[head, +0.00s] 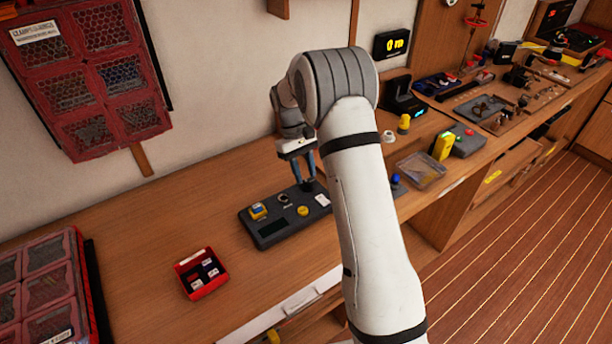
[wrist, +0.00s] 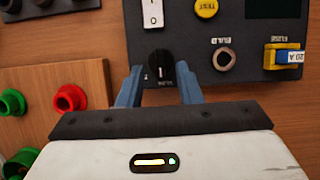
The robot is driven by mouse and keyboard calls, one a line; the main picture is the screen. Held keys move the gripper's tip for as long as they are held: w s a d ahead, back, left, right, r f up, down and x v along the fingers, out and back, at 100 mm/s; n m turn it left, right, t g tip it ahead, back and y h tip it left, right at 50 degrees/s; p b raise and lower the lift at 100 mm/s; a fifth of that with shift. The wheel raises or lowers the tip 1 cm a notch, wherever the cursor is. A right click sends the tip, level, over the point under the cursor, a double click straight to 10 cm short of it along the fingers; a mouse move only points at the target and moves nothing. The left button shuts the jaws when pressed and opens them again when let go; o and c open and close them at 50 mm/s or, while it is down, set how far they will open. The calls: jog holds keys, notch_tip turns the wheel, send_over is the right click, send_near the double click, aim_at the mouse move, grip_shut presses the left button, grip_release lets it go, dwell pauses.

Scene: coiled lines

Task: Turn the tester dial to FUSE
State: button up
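The grey tester (head: 270,229) lies on the wooden bench in the head view. It fills the top right of the wrist view (wrist: 195,40). Its black dial (wrist: 159,64) sits near the panel edge, with small white lettering that I cannot read; the dial's setting is unclear. My gripper (head: 305,183) is over the tester's far right end. In the wrist view my gripper (wrist: 159,77) is open, with one blue-grey finger on each side of the dial and visible gaps between. In the head view the dial is mostly hidden by the fingers.
The tester also carries a yellow test button (wrist: 206,8), a bulb socket (wrist: 224,58), a blue-yellow fuse block (wrist: 283,57) and a white switch (wrist: 152,13). A red tray (head: 201,274) lies to the left. A clear box (head: 421,170) stands to the right.

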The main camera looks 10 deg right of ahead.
jog(key=d+v, duration=0.1)
jog(key=v, duration=0.5)
jog(key=shift+a+b, duration=0.35)
jog(key=shift+a, duration=0.15)
notch_tip(320, 180, up, 7)
jog(key=m+t, duration=0.1)
jog(key=t, duration=0.1)
send_over(308, 195)
jog(key=s+r+m+t+y, duration=0.15)
jog(key=s+r, duration=0.25)
jog(key=s, duration=0.5)
jog(key=s+d+m+t, duration=0.1)
jog(key=s+t, duration=0.3)
jog(key=s, duration=1.3)
jog(key=shift+d+f+m, duration=0.15)
jog(key=shift+f+m, duration=0.3)
jog(key=shift+m, duration=0.1)
